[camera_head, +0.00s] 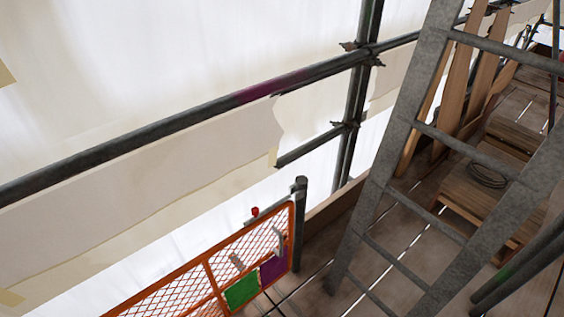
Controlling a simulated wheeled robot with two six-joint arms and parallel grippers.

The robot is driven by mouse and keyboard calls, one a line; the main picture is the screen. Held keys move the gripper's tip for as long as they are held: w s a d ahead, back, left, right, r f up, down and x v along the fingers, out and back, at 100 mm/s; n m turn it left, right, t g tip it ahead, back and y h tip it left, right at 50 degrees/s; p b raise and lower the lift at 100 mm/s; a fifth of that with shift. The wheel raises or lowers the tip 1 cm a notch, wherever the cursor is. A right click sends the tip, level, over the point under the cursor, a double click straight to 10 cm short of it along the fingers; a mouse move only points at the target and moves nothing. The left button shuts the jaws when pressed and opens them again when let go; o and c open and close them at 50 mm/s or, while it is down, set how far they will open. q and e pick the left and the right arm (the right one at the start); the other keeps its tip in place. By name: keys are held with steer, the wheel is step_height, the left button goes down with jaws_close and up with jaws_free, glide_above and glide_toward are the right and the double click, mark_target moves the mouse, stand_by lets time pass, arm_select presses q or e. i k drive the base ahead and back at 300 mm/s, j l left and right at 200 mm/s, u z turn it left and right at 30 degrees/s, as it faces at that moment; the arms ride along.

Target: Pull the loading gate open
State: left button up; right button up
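The loading gate (180,289) is an orange-framed mesh panel at the bottom of the head view, cut off by the lower edge. Its right end stands beside a grey post (299,224); I cannot tell whether they touch. A green plate (241,290) and a purple plate (274,268) are on the gate's lower right part. Two small pale grey pieces (278,241) show on its mesh; I cannot tell whether they are a handle. A red knob (255,211) shows just above the top rail. Neither of my grippers is in view.
A grey ladder (396,128) leans across the right side over the plank deck. Behind it are leaning boards (458,85), a wooden stack and a dark coil (487,175). A scaffold tube (170,126) crosses above the gate, before pale sheeting. Bare deck shows right of the post.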

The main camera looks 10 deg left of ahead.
mark_target(240, 294)
steer(key=u, duration=1.1)
